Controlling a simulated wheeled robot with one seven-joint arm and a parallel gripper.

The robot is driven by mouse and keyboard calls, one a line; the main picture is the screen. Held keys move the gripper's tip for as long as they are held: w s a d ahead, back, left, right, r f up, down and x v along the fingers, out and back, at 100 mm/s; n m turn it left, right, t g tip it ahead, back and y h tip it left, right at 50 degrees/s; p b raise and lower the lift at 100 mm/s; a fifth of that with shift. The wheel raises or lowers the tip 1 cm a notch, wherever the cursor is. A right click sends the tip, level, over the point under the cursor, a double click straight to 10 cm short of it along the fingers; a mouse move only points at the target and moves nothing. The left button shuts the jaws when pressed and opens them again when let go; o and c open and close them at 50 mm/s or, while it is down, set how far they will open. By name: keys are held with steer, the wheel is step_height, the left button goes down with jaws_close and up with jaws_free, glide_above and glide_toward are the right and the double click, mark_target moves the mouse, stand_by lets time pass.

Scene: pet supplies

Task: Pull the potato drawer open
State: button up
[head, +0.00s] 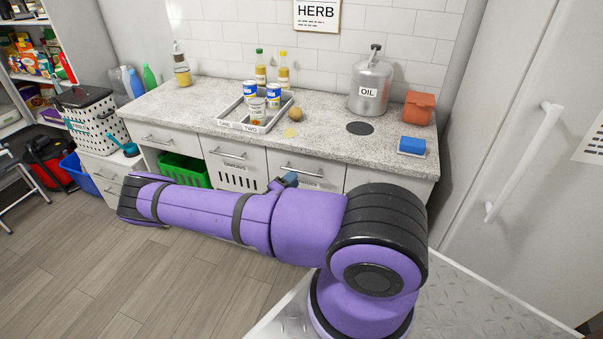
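The counter's front has several drawers with bar handles. One drawer (236,170) has slots and a label that seems to read ONIONS. To its right is another drawer (318,172) with a handle (301,171); its label is partly covered by my arm and I cannot read it. I cannot tell for sure which is the potato drawer. Both these fronts look shut. My purple arm crosses in front of the lower fronts. A small dark blue piece shows just above the arm by the right drawer; I cannot tell what it is. My gripper's fingers cannot be made out.
On the counter (330,140) stand a tray (238,125) with cans, bottles, an oil canister (370,85), an orange container (418,107) and a blue sponge-like block (412,145). A green crate (185,170) sits below the left drawer. Open floor lies at left.

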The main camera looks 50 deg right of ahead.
mark_target(301, 172)
steer(key=shift+d+r, duration=0.25)
steer(key=shift+d, duration=1.05)
steer(key=shift+d+r, duration=0.25)
steer(key=shift+d, duration=1)
steer(key=shift+c, duration=0.5)
jaws_close()
